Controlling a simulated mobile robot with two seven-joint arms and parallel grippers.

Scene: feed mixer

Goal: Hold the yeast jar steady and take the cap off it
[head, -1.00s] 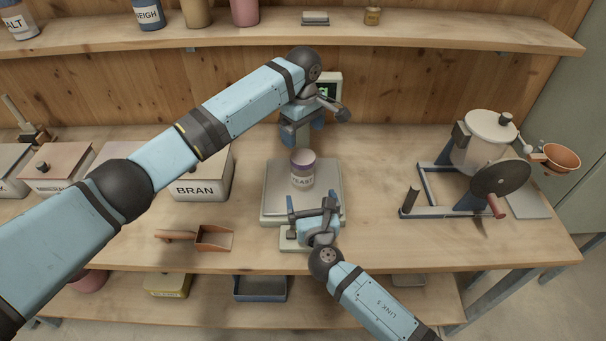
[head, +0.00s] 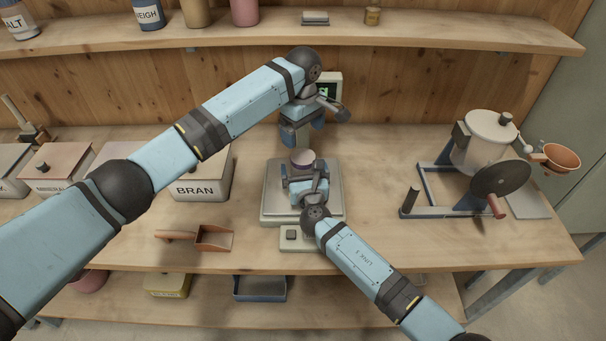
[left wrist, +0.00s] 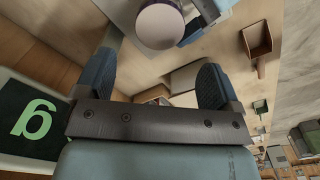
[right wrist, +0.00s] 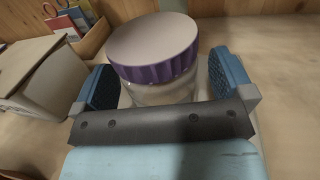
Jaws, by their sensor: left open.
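The yeast jar stands upright on the scale (head: 272,205) with its purple-rimmed cap (head: 302,157) on. In the right wrist view the cap (right wrist: 155,45) sits on the clear glass jar (right wrist: 160,93). My right gripper (head: 303,174) is low at the jar's front, its open fingers on either side of the glass; narrow gaps seem to show. It hides the jar's label in the head view. My left gripper (head: 303,136) is open and empty, behind and above the jar, pointing down. In the left wrist view the cap (left wrist: 160,26) lies beyond its fingertips.
A scale display (head: 328,88) stands behind my left gripper. The bran box (head: 202,185) and a scoop (head: 213,238) are at the left. A mill with a crank (head: 490,150) stands at the right. A shelf (head: 430,35) runs above the bench.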

